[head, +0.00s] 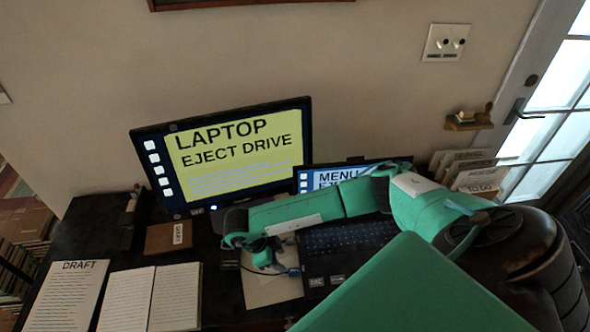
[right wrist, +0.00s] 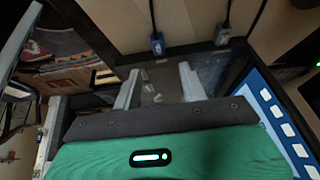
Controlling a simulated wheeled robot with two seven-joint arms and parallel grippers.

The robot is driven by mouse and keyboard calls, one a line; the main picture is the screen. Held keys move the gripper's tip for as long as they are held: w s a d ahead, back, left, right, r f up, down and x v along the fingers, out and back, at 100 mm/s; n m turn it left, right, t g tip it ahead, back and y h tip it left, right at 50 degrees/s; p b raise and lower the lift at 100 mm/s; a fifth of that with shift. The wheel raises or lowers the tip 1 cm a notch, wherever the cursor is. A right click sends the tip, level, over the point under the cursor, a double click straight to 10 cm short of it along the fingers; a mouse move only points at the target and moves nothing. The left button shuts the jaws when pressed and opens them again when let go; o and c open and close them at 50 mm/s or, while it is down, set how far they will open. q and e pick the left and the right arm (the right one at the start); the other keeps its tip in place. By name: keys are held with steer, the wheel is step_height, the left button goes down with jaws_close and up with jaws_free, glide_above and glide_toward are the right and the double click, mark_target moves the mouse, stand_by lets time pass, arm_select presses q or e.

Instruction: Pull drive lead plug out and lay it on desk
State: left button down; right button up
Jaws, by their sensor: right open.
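My right gripper (head: 268,262) is at the left edge of the laptop (head: 345,238), above a pale flat item on the desk (head: 75,232). In the right wrist view its two fingers (right wrist: 158,88) are apart with no plug between them. Past the fingertips, two dark leads end in blue plugs, one at the upper middle (right wrist: 157,44) and one further right (right wrist: 222,36). I cannot tell which is the drive lead plug. In the head view a bit of blue lead (head: 292,271) shows beside the gripper. The drive itself is not clearly seen. My left gripper is not in view.
A monitor (head: 240,150) reading "LAPTOP EJECT DRIVE" stands behind. My right arm covers much of the laptop screen. An open notebook (head: 150,297) and a "DRAFT" sheet (head: 66,295) lie at left. A brown box (head: 165,237) sits below the monitor. Bare desk is limited.

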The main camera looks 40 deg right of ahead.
mark_target(294, 270)
steer(key=shift+f, duration=0.1)
steer(key=b+x, duration=0.5)
steer(key=x, duration=0.4)
steer(key=shift+s, duration=0.1)
stand_by(1.4)
jaws_close()
steer(key=shift+a, duration=0.1)
